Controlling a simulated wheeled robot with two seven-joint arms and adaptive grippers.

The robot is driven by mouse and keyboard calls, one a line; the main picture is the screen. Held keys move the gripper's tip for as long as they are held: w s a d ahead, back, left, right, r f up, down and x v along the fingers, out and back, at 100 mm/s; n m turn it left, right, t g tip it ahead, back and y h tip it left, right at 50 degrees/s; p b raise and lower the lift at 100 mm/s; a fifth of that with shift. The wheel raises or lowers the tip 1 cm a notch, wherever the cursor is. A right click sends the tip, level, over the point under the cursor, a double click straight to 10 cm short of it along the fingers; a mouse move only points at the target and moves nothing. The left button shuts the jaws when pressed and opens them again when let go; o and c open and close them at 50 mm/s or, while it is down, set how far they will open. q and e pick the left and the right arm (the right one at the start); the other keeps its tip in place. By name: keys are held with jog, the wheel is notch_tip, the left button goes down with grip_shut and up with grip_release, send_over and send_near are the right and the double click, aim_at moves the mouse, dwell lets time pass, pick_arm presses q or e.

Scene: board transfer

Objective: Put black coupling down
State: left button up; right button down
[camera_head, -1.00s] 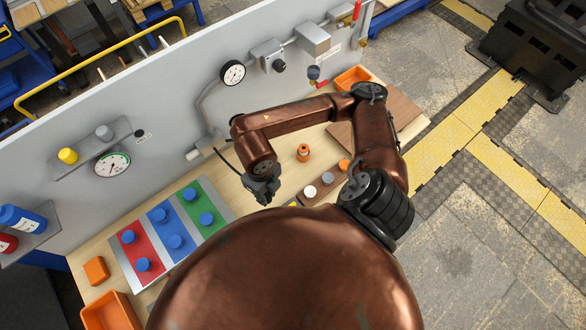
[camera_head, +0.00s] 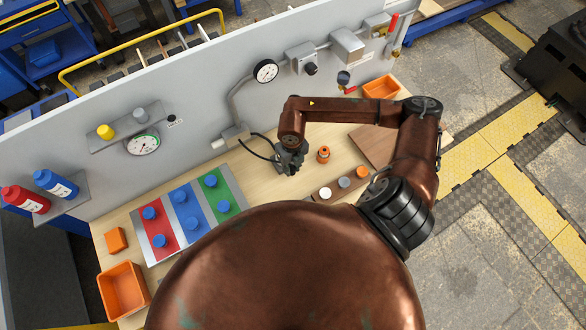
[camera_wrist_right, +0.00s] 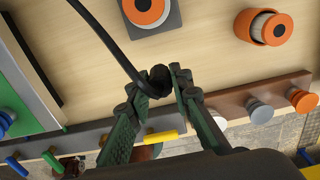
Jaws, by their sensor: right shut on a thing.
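The black coupling (camera_wrist_right: 160,78) is at the end of a black cable in the right wrist view. My right gripper (camera_wrist_right: 163,92) is shut on it, one green-grey finger on each side. In the head view my right gripper (camera_head: 290,166) hangs over the wooden table, left of a small orange cylinder (camera_head: 323,155); the coupling is hard to make out there. The cable (camera_head: 258,152) loops from a grey box on the wall panel to the gripper. My left gripper is not in view.
A board with red, blue and green stripes (camera_head: 233,200) and blue knobs lies left. A brown strip (camera_head: 335,191) with white, grey and orange knobs lies right. An orange ring on a grey square (camera_wrist_right: 172,17) is near the coupling. Orange bins (camera_head: 104,281) stand at the table ends.

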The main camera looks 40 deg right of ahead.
aim_at(292, 170)
jog(key=shift+w+d+f, duration=0.25)
jog(key=shift+d+f, duration=0.05)
jog(key=shift+f, duration=0.2)
notch_tip(292, 170, down, 3)
jog(key=shift+w+r+p, duration=0.1)
jog(key=shift+p, duration=0.65)
jog(key=shift+f, duration=0.25)
jog(key=shift+f, duration=0.1)
jog(key=shift+f+b, duration=0.15)
jog(key=shift+b, duration=0.15)
jog(key=c, duration=1.8)
grip_release()
jog(key=shift+o, duration=0.3)
jog(key=shift+r, duration=0.2)
